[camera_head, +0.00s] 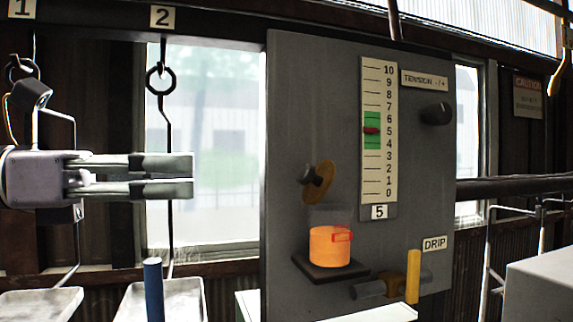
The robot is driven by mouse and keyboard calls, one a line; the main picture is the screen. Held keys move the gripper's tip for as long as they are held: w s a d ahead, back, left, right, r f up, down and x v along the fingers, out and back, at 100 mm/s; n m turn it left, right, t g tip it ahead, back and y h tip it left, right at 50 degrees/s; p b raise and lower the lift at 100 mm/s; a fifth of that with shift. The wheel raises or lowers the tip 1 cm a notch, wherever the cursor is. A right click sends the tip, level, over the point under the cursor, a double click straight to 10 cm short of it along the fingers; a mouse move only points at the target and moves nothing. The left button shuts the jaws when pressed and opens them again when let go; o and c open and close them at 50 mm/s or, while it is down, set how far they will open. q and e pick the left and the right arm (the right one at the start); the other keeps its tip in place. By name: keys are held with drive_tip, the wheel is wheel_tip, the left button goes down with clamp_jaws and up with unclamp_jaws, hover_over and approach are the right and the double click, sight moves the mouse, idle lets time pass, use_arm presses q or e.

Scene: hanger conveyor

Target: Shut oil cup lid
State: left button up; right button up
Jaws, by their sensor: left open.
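The oil cup (330,247) stands on a small dark shelf on the grey panel. Its lower part is orange, with a red mark near the top right. Above it, a tan round lid (321,181) with a dark knob stands up, tilted and apart from the cup's top, so the cup is open. My left gripper (192,176) comes in from the left, level with the lid and well short of it. Its two fingers point right with a narrow gap, empty. My right gripper is not in view.
The grey panel (310,90) carries a tension scale (378,80), a dark knob (435,113) and a yellow drip lever (413,275) low on the right. Hanging hooks (161,80) and trays (185,297) are behind and below my left gripper. A blue post (153,290) stands below it.

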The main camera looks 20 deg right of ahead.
use_arm(q)
drive_tip(key=p, duration=0.2)
approach(302, 172)
drive_tip(key=d+p, duration=0.3)
drive_tip(key=d, duration=0.4)
drive_tip(key=shift+w+d+r, duration=0.1)
drive_tip(key=shift+w+d, duration=0.05)
drive_tip(key=shift+d, duration=0.05)
drive_tip(key=shift+d+p, duration=0.45)
drive_tip(key=shift+d, duration=0.4)
drive_tip(key=shift+c, duration=0.6)
drive_tip(key=shift+a, duration=0.1)
drive_tip(key=c, duration=0.4)
clamp_jaws()
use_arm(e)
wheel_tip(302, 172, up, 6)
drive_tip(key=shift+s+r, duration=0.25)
